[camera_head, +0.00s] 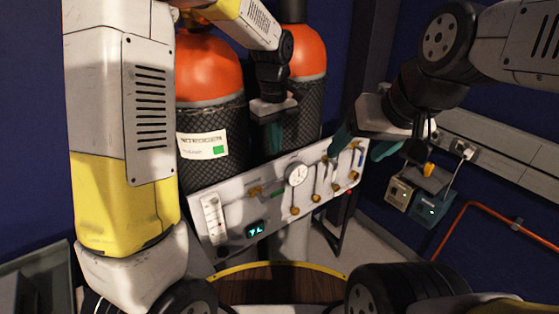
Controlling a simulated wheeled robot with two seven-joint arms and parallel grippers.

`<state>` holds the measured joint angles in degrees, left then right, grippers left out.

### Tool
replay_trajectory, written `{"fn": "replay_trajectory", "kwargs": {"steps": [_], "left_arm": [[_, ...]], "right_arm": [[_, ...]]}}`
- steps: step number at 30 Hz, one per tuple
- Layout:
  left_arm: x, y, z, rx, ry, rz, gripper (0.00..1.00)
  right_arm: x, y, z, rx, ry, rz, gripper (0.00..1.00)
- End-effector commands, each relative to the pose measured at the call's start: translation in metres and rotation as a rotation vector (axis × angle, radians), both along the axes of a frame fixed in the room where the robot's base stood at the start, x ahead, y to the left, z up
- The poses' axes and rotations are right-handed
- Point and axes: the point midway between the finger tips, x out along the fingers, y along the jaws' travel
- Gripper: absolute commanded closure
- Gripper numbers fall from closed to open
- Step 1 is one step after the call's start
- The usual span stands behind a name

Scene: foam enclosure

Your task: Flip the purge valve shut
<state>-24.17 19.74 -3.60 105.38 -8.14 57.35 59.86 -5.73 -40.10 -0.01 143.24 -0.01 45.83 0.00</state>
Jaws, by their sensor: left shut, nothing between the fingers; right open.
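A white gas panel (237,212) stands tilted in front of two orange-topped cylinders. It carries a round gauge (297,174), a flow tube (212,218), a lit display (255,230) and several brass valves with levers, such as one valve (316,198) right of the gauge. Labels are too small to read, so I cannot tell which is the purge valve. My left gripper (274,148) is shut and empty, pointing down above the panel, left of the gauge. My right gripper (355,156) is open, its teal fingers spread at the panel's upper right end, near the rightmost valves. I cannot tell whether it touches them.
The left cylinder (209,70) and right cylinder (305,60) stand close behind the panel. Small boxes (432,208) hang on the right wall below a grey rail (520,150). An orange pipe (462,215) runs along that wall. A round yellow-rimmed wooden top (275,285) lies in front.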

Motion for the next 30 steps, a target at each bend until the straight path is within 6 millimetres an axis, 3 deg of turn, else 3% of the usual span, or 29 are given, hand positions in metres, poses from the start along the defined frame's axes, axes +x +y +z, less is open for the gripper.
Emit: {"fn": "replay_trajectory", "kwargs": {"steps": [19,23,30], "left_arm": [[0.004,-0.006,-0.018,0.016,0.017,0.025,1.0],[0.004,-0.006,-0.038,0.017,0.019,0.024,1.0],[0.003,-0.006,-0.09,0.016,0.02,0.024,1.0]], "right_arm": [[0.0,0.0,0.0,0.0,0.0,0.0,0.3],[0.0,0.0,0.0,0.0,0.0,0.0,0.3],[0.0,0.0,0.0,0.0,0.0,0.0,0.3]]}}
